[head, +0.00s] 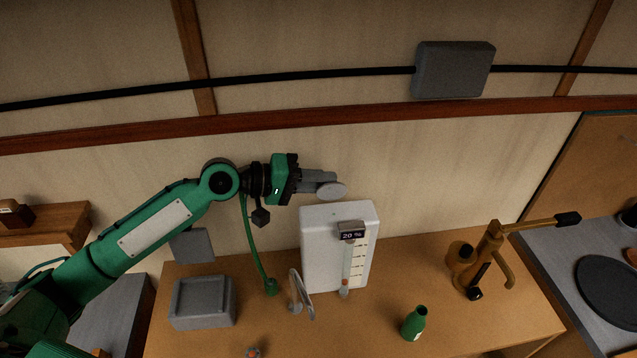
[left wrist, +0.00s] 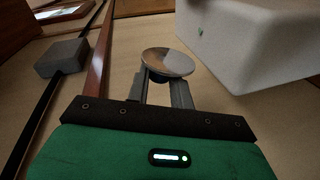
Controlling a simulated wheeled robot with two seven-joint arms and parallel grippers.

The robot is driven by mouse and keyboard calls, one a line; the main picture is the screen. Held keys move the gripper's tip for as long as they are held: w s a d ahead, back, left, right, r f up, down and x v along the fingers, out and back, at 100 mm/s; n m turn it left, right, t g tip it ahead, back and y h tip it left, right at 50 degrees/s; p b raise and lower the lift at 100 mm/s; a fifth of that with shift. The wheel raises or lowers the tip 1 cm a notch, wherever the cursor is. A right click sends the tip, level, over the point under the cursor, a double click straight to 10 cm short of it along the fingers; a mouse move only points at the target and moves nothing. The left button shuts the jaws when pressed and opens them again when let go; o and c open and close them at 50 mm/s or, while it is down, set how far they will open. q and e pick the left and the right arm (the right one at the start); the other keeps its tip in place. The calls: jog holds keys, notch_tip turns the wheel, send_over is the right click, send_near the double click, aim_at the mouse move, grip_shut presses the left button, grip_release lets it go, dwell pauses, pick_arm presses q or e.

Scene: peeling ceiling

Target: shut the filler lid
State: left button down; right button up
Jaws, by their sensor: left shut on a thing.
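A white tank (head: 320,255) with a gauge and a display reading 20 % stands on the wooden counter; part of it shows at the upper right of the left wrist view (left wrist: 265,50). My left gripper (head: 322,185) is above the tank's top left corner, reaching in from the left. It is shut on a round, shiny disc, which looks like the filler lid (head: 332,191). In the left wrist view the lid (left wrist: 168,61) sits between the fingertips, with a visible gap to the tank. The filler opening is not clear to see. My right gripper is out of view.
On the wooden counter (head: 385,325) stand a grey box (head: 202,302), a green bottle (head: 414,323) and a brass tap (head: 487,262). A clear curved tube or handle (head: 302,293) is left of the tank. A black cable and grey wall box (head: 453,70) run above.

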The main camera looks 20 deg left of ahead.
aim_at(323, 220)
pick_arm(q)
jog(key=shift+s+d+f+m+t+b, duration=0.1)
jog(key=shift+s+d+m+t+b, duration=0.1)
jog(key=shift+s+m+b, duration=0.3)
jog(key=shift+s+d+f+m+t+b, duration=0.1)
jog(key=shift+s+m+t+b, duration=0.15)
jog(key=shift+m, duration=0.45)
jog(key=m+b, duration=0.1)
jog(key=s+m+t+b, duration=0.1)
jog(key=shift+s+d+f+m+b, duration=0.2)
jog(key=shift+d+m+b, duration=0.1)
jog(key=shift+m, duration=0.1)
jog(key=m+b, duration=0.1)
jog(key=s+f+m+t+b, duration=0.1)
jog(key=m, duration=0.1)
jog(key=shift+d+b, duration=0.2)
jog(key=shift+b, duration=0.2)
jog(key=shift+s+d+f+m+t+h+b, duration=0.1)
jog(key=shift+s+f+m+t+h+b, duration=0.15)
jog(key=shift+m+b, duration=0.55)
jog(key=shift+s+d+f+m+t+h+b, duration=0.15)
jog(key=shift+s+m+t+b, duration=0.1)
jog(key=shift+m+b, duration=0.55)
jog(key=shift+m, duration=0.3)
jog(key=c, duration=1.2)
grip_release()
